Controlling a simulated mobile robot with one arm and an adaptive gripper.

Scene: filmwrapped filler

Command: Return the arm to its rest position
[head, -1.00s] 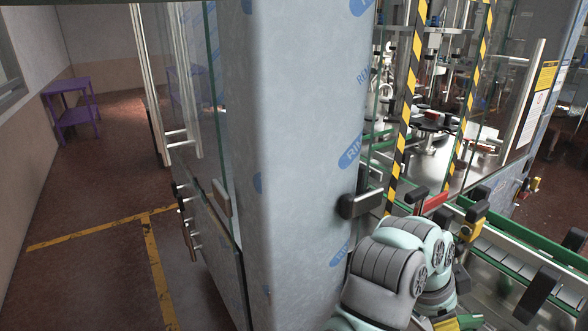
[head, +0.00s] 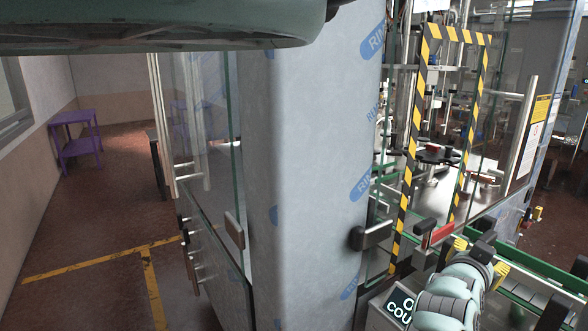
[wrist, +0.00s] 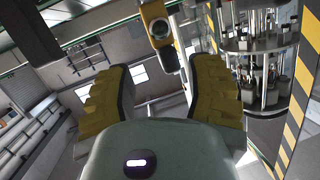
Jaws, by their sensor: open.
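My gripper (head: 481,256) is at the lower right of the head view, in front of the filling machine (head: 440,165) and beside its conveyor. Its yellow ridged fingers are spread apart with nothing between them. The wrist view also shows the open fingers (wrist: 163,80), with the machine room visible through the gap. A large pale green link of my arm crosses the top left of the head view. The middle of my arm is out of view.
A film-wrapped column (head: 315,170) stands in the middle. A red handle (head: 438,234) and a black handle (head: 371,236) stick out close to my gripper. A conveyor (head: 535,284) runs at lower right. Open floor (head: 90,225) and a purple table (head: 76,140) are at left.

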